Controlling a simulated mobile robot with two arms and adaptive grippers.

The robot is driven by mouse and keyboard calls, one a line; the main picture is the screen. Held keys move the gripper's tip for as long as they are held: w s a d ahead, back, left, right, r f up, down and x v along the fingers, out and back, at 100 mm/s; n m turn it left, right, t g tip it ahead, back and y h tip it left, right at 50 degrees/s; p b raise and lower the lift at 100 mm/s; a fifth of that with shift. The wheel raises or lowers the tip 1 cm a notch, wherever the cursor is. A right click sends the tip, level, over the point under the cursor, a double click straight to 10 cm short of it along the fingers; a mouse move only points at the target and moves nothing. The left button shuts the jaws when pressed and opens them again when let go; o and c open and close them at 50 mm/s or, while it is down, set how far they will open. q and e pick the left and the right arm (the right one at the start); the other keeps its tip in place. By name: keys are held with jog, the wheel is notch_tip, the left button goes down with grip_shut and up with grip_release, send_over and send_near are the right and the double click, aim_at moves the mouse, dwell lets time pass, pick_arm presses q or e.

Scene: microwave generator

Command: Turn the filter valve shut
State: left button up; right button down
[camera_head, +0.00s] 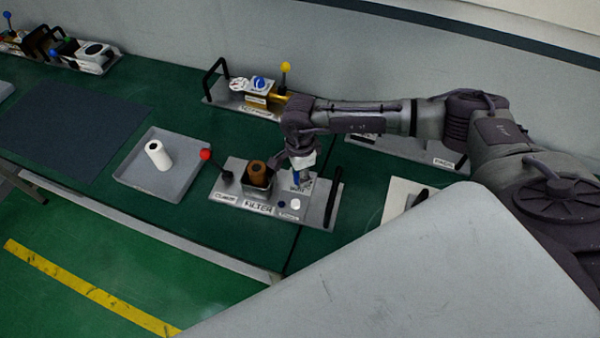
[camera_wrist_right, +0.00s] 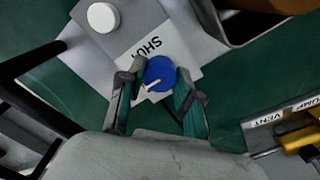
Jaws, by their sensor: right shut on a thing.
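The filter station is a grey plate (camera_head: 321,214) labelled "FILTER" on the green bench. It carries a brown cylinder (camera_head: 258,173) in a dark holder and a lever with a red ball (camera_head: 205,154). The filter valve is a round blue knob (camera_wrist_right: 160,70) with a white pointer mark, beside a "SHUT" label (camera_wrist_right: 148,43). My right gripper (camera_wrist_right: 160,82) is shut on the knob from above, one finger on each side. In the head view the right gripper (camera_head: 298,168) partly hides the knob and its block. My left gripper is not in view.
A grey tray (camera_head: 131,174) with a white cylinder (camera_head: 158,155) lies to the left. Behind is a pump station with a yellow ball lever (camera_head: 285,67). A black upright handle (camera_head: 333,198) stands close to the right of the valve.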

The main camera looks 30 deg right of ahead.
jog(key=m+b, duration=0.3)
jog(key=shift+f+m, duration=0.25)
jog(key=shift+m, duration=0.05)
jog(key=m+b, duration=0.4)
jog(key=m, duration=0.1)
jog(key=shift+m, duration=0.3)
jog(key=m+b, duration=0.3)
jog(key=m, duration=0.1)
jog(key=shift+r, duration=0.1)
jog(key=m+b, duration=0.2)
jog(key=m, duration=0.2)
jog(key=shift+r, duration=0.15)
jog(key=shift+m+b, duration=0.3)
jog(key=shift+m, duration=0.1)
jog(key=c, duration=0.8)
grip_release()
jog(key=shift+o, duration=0.2)
